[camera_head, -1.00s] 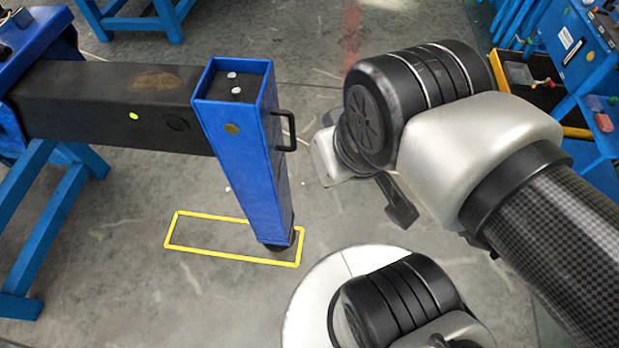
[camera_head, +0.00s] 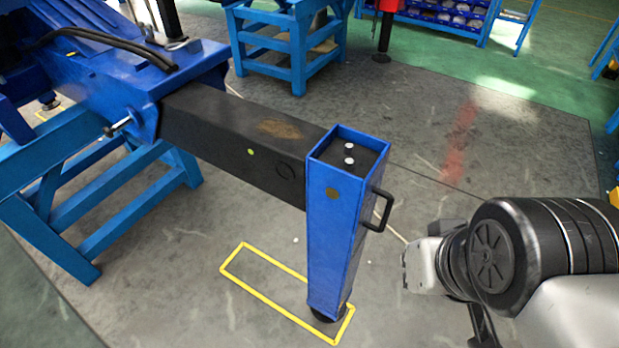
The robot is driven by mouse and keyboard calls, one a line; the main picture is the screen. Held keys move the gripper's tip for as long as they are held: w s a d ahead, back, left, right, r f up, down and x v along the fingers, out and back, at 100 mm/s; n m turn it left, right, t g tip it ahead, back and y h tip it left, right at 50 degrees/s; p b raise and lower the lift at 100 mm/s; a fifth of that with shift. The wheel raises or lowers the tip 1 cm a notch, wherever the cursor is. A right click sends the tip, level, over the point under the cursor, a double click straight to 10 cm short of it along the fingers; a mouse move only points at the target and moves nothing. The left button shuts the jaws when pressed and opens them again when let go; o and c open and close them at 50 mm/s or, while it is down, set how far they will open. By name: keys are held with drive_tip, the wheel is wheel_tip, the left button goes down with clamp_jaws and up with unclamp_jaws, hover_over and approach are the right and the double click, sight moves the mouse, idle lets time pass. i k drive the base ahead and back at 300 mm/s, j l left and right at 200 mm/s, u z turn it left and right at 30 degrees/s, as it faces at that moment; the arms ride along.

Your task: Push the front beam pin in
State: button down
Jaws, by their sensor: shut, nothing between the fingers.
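The dark beam (camera_head: 235,135) runs from a blue housing (camera_head: 190,72) at the left to the blue upright leg (camera_head: 335,230). A small pin with a dark end (camera_head: 118,127) sticks out of the housing's near side, left of the beam. Two pale-tipped pins (camera_head: 348,153) stand in the leg's top. Which of these is the front beam pin is not marked. My gripper (camera_head: 482,325) is only partly in view below my wrist at the lower right. It is shut and empty, to the right of the leg and apart from it and the pins.
A black handle (camera_head: 378,223) juts from the leg's right side. A yellow floor outline (camera_head: 262,287) surrounds the leg's foot. Blue trestles stand at the left (camera_head: 65,205) and the back (camera_head: 297,45). The grey floor right of the leg is open.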

sight(111, 131)
drive_tip(key=u, duration=1.65)
